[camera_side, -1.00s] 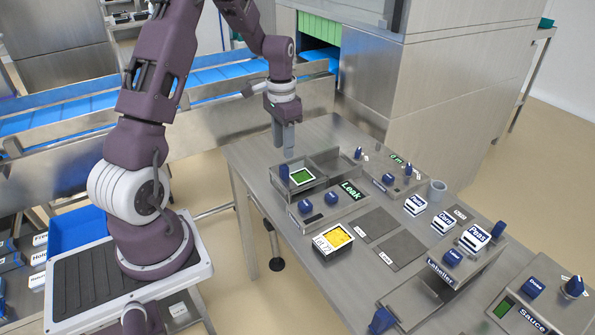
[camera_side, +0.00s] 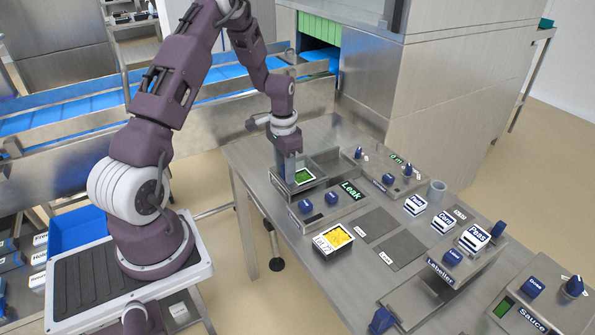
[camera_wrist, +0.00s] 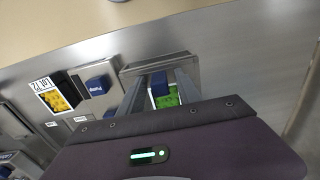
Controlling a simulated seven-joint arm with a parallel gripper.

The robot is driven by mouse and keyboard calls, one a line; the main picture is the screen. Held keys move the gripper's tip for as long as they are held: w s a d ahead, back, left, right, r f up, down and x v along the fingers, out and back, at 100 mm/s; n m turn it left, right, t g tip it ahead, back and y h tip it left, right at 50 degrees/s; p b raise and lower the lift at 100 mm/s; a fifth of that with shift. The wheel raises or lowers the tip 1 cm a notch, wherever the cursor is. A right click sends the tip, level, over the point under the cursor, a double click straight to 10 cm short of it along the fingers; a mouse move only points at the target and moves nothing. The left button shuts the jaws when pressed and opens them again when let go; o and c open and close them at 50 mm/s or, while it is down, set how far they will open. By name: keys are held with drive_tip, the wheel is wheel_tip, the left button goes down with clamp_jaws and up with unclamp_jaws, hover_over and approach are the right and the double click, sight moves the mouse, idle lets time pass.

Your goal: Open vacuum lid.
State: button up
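The vacuum chamber of the unit marked Leak (camera_side: 350,189) stands at the left end of the steel table. A small tray with green contents (camera_side: 304,177) sits in it; the green also shows in the wrist view (camera_wrist: 172,98). The lid's blue handle (camera_wrist: 158,84) shows in the wrist view, above the tray. My gripper (camera_side: 289,172) is down at the chamber's left side and hides the handle in the side view. In the wrist view its two fingers (camera_wrist: 158,90) stand either side of the handle, with visible gaps. The lid panel itself is hard to make out.
Blue knobs (camera_side: 306,206) sit on the unit's front. A tray with yellow contents (camera_side: 334,239) lies in front of it, beside dark mats (camera_side: 377,223). A second control box (camera_side: 388,180) stands behind right. A conveyor (camera_side: 60,115) runs behind my arm.

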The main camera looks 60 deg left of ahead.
drive_tip(key=shift+s+f, duration=0.3)
drive_tip(key=shift+f, duration=0.05)
drive_tip(key=shift+c, duration=0.7)
drive_tip(key=shift+w+a, duration=0.2)
drive_tip(key=shift+w, duration=5.75)
drive_tip(key=shift+c, duration=0.2)
drive_tip(key=shift+w, duration=0.15)
clamp_jaws()
drive_tip(key=o, duration=0.7)
unclamp_jaws()
drive_tip(key=shift+d, duration=0.3)
drive_tip(key=shift+w, duration=0.1)
wheel_tip(320, 180, up, 7)
drive_tip(key=shift+w+r, duration=0.15)
